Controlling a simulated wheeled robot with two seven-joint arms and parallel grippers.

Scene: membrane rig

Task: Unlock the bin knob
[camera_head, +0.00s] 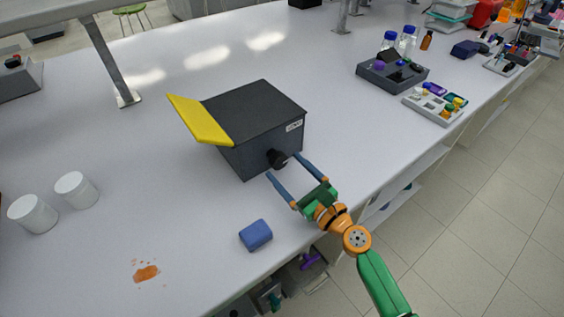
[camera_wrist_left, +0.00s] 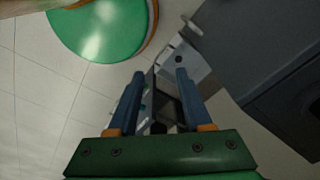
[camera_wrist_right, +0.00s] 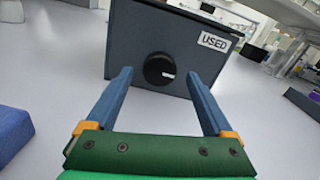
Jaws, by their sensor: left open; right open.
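The dark grey bin (camera_head: 255,120) stands on the white bench with a yellow flap (camera_head: 199,119) tilted out on its left side. Its round black knob (camera_head: 277,158) is on the front face, below a label. In the right wrist view the knob (camera_wrist_right: 159,69) has a pale mark pointing right, and the label reads USED. My right gripper (camera_head: 284,166) is open in front of the knob, its fingers on either side of the line to it; I cannot tell whether they touch it. My left gripper (camera_wrist_left: 157,80) is open and empty in its wrist view, away from the bin.
A blue block (camera_head: 256,235) lies on the bench near my right gripper. Two white cups (camera_head: 76,190) and an orange-brown spill (camera_head: 147,272) are at the left. A grey tray (camera_head: 392,73) and a sorted-parts tray (camera_head: 434,105) stand at the back right.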

